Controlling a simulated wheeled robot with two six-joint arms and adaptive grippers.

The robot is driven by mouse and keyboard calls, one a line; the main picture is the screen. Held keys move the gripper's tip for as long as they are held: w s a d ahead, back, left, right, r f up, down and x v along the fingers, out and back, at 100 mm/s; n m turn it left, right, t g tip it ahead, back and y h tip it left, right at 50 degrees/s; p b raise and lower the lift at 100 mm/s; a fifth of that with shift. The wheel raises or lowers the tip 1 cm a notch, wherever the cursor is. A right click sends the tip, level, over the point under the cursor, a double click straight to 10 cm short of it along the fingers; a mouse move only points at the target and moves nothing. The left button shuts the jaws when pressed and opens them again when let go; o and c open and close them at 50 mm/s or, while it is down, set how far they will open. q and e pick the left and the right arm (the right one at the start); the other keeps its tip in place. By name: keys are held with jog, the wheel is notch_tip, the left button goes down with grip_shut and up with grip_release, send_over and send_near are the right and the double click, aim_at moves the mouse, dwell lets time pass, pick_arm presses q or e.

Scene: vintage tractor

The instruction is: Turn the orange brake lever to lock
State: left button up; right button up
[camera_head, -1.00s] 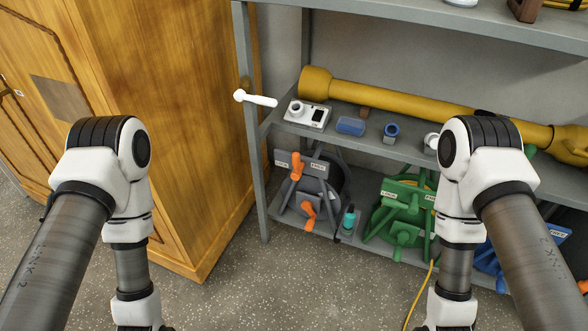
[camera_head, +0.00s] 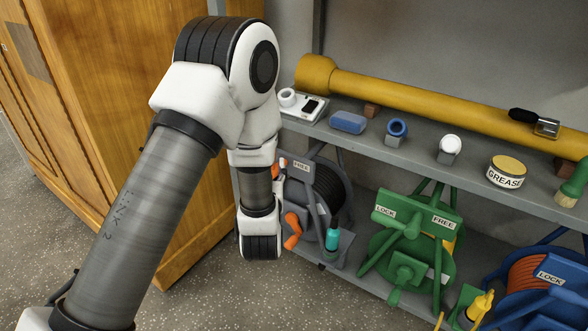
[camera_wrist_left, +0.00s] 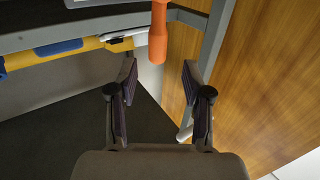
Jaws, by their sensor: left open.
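The orange brake lever (camera_head: 279,168) belongs to the dark grey reel (camera_head: 325,195) on the lower shelf; my left arm hides most of it and its LOCK label, while the FREE label shows. An orange handle (camera_wrist_left: 158,32), which looks like this lever, shows at the top centre of the left wrist view. My left gripper (camera_wrist_left: 158,78) is open and empty. The handle's end lies in line with the gap between its fingers, apparently apart from them. In the head view the left fingers are hidden. My right gripper is out of view.
An orange crank (camera_head: 291,230) and a teal bottle (camera_head: 333,233) are by the reel. Green (camera_head: 410,230) and blue (camera_head: 550,272) reels stand to the right. The upper shelf holds a yellow tube (camera_head: 430,102) and small items. A wooden cabinet (camera_head: 110,130) stands close left.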

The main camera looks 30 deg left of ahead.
pick_arm(q)
jog(key=b+x, duration=0.2)
jog(key=x, duration=0.5)
jog(key=shift+w+d, duration=0.1)
jog(key=shift+d, duration=0.05)
jog(key=shift+w, duration=0.25)
grip_shut()
